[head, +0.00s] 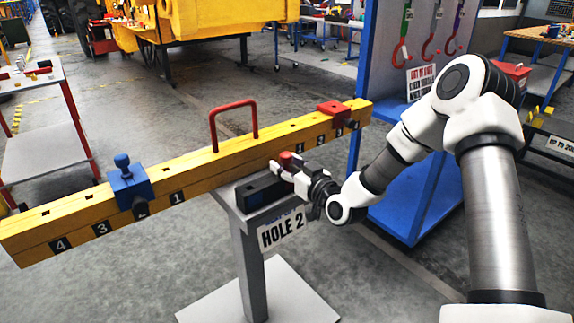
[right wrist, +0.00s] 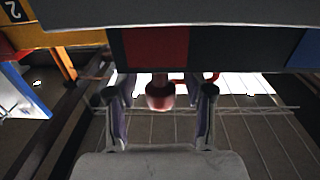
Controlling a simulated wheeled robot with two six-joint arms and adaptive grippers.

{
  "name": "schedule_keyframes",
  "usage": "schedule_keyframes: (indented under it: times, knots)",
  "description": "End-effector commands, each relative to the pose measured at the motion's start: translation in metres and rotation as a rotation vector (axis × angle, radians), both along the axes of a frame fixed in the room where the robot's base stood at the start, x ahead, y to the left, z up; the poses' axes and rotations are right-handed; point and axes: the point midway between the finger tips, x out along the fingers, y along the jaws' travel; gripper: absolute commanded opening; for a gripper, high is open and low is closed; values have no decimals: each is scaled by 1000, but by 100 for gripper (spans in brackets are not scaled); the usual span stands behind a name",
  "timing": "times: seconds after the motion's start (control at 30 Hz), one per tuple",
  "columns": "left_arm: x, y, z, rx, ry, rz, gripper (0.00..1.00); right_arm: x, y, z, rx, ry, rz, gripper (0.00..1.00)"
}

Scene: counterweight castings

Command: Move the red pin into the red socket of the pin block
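The red pin (head: 287,157) stands upright at the right end of the dark pin block (head: 262,193), which sits on a grey pedestal. In the right wrist view the red pin (right wrist: 159,94) has a round red head and a short shaft that meets the block by its red patch (right wrist: 155,47). How deep the shaft sits cannot be told. My right gripper (head: 288,172) is at the pin; in the right wrist view its fingers (right wrist: 160,104) stand apart on either side of the pin's head, with gaps on both sides. The block's blue patch (right wrist: 306,50) shows at the right. My left gripper is not in view.
A long yellow beam (head: 190,163) with a red handle (head: 212,130) runs behind the block. It carries a blue slider (head: 130,187) and a red slider (head: 335,108). A "HOLE 2" sign (head: 282,229) hangs in front. A blue hook rack (head: 405,205) stands behind my right arm.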

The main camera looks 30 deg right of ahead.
Motion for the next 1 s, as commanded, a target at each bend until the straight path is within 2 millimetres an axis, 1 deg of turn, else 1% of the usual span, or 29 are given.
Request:
schedule_keyframes:
  times: [0.1,0.17,0.27,0.4,0.5,0.6,0.7,1.0]
  knots:
    - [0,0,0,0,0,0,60,-2,0,0,1,1,0,52]
    - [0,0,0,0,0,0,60,-6,-1,0,4,1,-2,52]
    - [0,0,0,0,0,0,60,-22,-2,0,7,0,-2,52]
    - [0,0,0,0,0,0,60,-51,-3,0,11,-1,-2,52]
    - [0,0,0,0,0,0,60,-64,-4,1,7,-1,-4,52]
    - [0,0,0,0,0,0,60,-72,-4,1,4,0,-2,52]
    - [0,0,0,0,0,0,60,-75,-3,1,2,0,0,52]
    - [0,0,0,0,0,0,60,-75,-3,1,0,0,0,52]
